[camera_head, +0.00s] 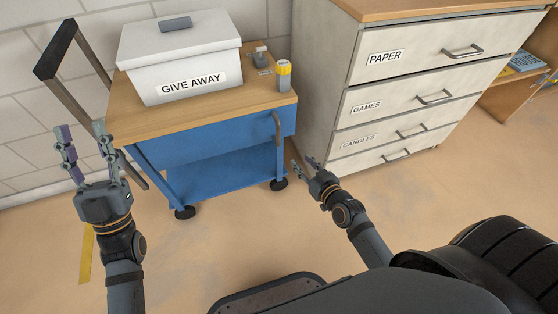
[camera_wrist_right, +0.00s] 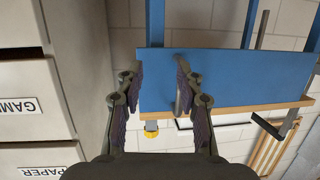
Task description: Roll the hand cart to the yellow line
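The hand cart has a wooden top (camera_head: 150,118) and blue sides (camera_head: 210,148), and stands against the wall at the left. Its push handle with a black grip (camera_head: 55,48) rises at its left end. A grey bar handle (camera_head: 277,128) is on its right end and shows in the right wrist view (camera_wrist_right: 184,88). A yellow line (camera_head: 86,254) lies on the floor at the left. My left gripper (camera_head: 87,148) is open and empty, in front of the push handle's lower part. My right gripper (camera_head: 305,166) is open; in its wrist view the grey handle appears between its fingers, contact unclear.
A white "GIVE AWAY" box (camera_head: 180,60), a yellow-topped canister (camera_head: 284,75) and a small grey item (camera_head: 261,57) are on the cart. A drawer cabinet (camera_head: 380,100) stands close to its right. The floor (camera_head: 230,230) in front is clear.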

